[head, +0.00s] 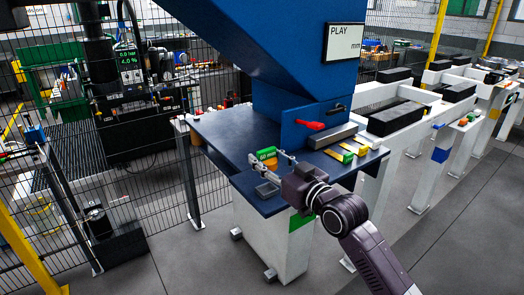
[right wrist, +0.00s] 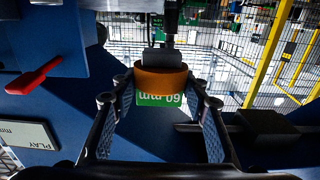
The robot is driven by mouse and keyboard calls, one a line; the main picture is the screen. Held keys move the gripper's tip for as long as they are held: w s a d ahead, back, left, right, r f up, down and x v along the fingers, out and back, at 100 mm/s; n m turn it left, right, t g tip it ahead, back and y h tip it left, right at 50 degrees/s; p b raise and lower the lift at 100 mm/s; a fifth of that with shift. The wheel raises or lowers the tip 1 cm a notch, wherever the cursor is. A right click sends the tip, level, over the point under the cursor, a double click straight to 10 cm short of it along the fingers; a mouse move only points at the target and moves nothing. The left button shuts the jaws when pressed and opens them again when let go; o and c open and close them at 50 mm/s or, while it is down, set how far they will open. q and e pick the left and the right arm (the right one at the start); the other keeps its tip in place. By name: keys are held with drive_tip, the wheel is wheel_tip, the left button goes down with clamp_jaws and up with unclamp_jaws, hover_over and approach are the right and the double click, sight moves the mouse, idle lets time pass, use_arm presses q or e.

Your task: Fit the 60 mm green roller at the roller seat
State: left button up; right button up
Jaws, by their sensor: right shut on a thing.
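My right gripper (head: 270,163) is over the dark blue table top, in front of the blue machine. It is shut on the 60 mm green roller (head: 266,153), a small piece with a green face. In the right wrist view, the piece sits between the two fingers of the gripper (right wrist: 165,88). There it shows a grey end, an orange band and a green face (right wrist: 160,102) with "60 mm" upside down. I cannot tell which part is the roller seat, or whether the piece touches anything beyond the fingers. My left gripper is not in view.
The blue machine (head: 300,75) rises behind the table (head: 215,130). A red lever (head: 310,125) sticks out from it. A mesh fence stands to the left.

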sight(267, 192)
drive_tip(key=shift+w+r, duration=0.1)
drive_tip(key=shift+r, duration=0.05)
drive_tip(key=shift+s+d+r, duration=0.1)
drive_tip(key=shift+s, duration=0.1)
drive_tip(key=shift+r+p, duration=0.1)
drive_tip(key=shift+p, duration=0.35)
drive_tip(key=shift+s+f+b, duration=0.1)
drive_tip(key=shift+f+b, duration=0.55)
drive_tip(key=shift+f, duration=0.2)
drive_tip(key=shift+f+b, duration=1)
drive_tip(key=shift+f, duration=0.7)
use_arm(q)
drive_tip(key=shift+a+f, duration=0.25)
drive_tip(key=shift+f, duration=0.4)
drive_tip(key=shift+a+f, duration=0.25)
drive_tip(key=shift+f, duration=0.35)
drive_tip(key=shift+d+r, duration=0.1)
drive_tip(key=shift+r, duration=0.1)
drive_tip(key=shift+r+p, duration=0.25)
drive_tip(key=shift+p, duration=0.15)
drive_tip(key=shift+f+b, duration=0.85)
use_arm(e)
drive_tip(key=shift+f, duration=1.35)
